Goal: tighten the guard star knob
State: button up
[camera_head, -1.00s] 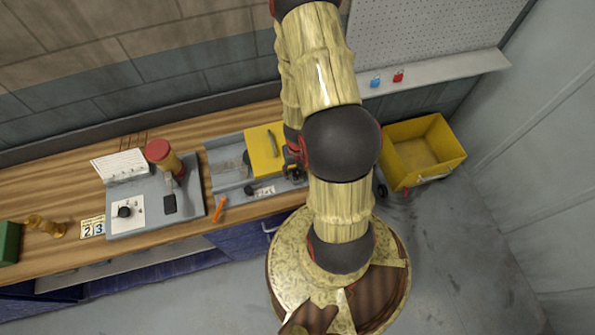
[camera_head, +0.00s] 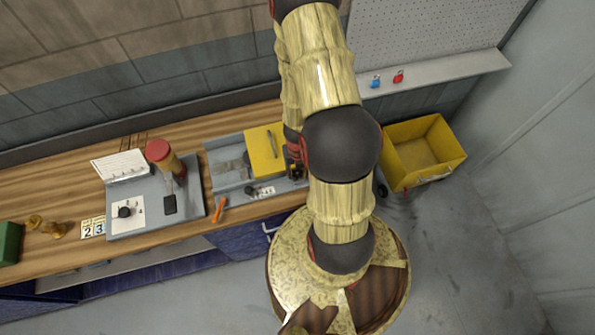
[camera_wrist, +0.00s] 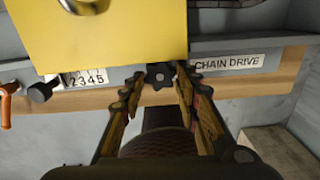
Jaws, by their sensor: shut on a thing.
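The yellow guard (camera_wrist: 100,35) fills the top of the wrist view; in the head view the guard (camera_head: 266,150) sits over the grey tray on the bench. The dark guard star knob (camera_wrist: 159,77) is at the guard's lower right edge in the wrist view. My gripper (camera_wrist: 160,73) is shut on the star knob, one finger on each side of it. In the head view my gripper (camera_head: 296,169) is right of the guard, largely covered by my arm, and I cannot make out the star knob there.
A second dark knob (camera_wrist: 40,92) and an orange lever (camera_wrist: 8,98) are left of my gripper. A "CHAIN DRIVE" label (camera_wrist: 230,63) is to its right. A yellow bin (camera_head: 436,178) is at right.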

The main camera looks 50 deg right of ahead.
jog(key=m, duration=0.3)
jog(key=shift+m+p, duration=0.3)
jog(key=shift+m, duration=0.1)
jog(key=o, duration=1.1)
jog(key=shift+o, duration=0.2)
